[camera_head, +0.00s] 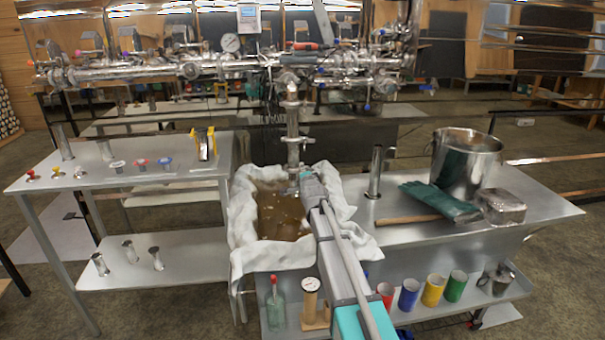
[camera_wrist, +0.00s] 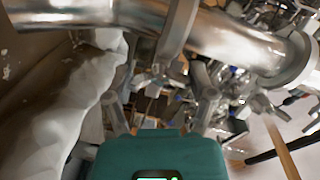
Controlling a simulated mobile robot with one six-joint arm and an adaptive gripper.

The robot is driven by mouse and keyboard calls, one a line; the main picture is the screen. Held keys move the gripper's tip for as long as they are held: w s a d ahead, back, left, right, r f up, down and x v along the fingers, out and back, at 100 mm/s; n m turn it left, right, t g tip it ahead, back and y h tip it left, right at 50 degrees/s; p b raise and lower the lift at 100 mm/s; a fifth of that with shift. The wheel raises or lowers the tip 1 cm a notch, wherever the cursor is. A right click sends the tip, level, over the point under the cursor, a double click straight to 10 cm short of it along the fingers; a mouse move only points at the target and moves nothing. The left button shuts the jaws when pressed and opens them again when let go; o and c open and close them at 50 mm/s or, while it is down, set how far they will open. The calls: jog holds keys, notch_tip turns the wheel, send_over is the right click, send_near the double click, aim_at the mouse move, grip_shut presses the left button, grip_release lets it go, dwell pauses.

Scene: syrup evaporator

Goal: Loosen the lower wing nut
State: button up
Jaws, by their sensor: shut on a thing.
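The vertical steel pipe (camera_head: 293,125) comes down from the manifold over the cloth-lined tank, with clamps along it. My gripper (camera_head: 303,176) is at the pipe's lower end, on its right side, just above the tank. In the wrist view my gripper (camera_wrist: 160,100) has its two grey fingers on either side of a small blurred metal part below the clamp band (camera_wrist: 178,38) on the shiny pipe (camera_wrist: 235,40). It is shut on this part, which appears to be the lower wing nut. The wing nut's outline is not clear in either view, and the gripper hides it in the head view.
The tank holds brown liquid (camera_head: 280,215) under a draped white cloth (camera_head: 243,220). Coloured cups sit on the shelf below. The left table (camera_head: 100,185) holds small fittings.

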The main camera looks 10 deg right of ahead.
jog(key=shift+n+p, duration=0.35)
jog(key=shift+n, duration=0.75)
jog(key=o, duration=1.1)
jog(key=shift+c, duration=0.2)
